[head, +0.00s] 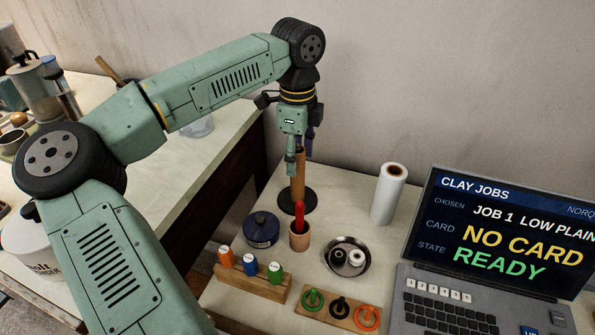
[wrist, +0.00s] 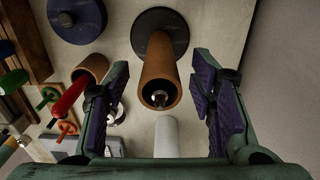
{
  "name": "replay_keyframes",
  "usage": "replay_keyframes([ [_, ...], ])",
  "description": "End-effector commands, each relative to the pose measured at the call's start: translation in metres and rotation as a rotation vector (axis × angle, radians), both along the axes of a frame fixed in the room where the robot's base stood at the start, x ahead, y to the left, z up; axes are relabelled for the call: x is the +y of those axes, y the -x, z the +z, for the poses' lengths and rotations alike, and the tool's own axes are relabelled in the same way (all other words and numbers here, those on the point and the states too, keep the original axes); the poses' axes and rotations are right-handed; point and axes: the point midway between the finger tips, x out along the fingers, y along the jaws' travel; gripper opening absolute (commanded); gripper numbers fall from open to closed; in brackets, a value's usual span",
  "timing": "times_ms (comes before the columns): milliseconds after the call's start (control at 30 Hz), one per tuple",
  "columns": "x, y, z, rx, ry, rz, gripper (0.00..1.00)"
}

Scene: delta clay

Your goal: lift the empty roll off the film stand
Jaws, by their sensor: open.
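The empty roll is a bare brown cardboard tube (head: 298,172) standing upright on the film stand, whose round black base (head: 297,203) rests on the table. In the wrist view the brown tube (wrist: 157,72) points up toward the camera, with the stand's metal post tip (wrist: 160,98) inside its open end. The stand's base (wrist: 150,20) shows behind it. My gripper (head: 300,146) points down over the tube's top. In the wrist view my gripper (wrist: 158,76) is open, with one dark-padded finger on each side of the tube and gaps visible on both sides.
A white roll (head: 388,195) stands to the right, near the laptop (head: 490,240). A terracotta cup (head: 299,236) with a red tool stands just in front of the stand. A dark blue round tin (head: 261,230) and a metal bowl (head: 346,270) are nearby. The wall is behind.

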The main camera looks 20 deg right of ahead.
Motion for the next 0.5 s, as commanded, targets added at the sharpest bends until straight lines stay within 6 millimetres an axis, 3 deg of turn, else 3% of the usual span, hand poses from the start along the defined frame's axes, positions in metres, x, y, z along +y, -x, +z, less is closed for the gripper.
replay_keyframes([
  [200,0.000,0.001,-0.025,0.002,0.001,0.001,0.50],
  [500,0.000,0.001,-0.029,-0.001,0.001,0.001,0.48],
])
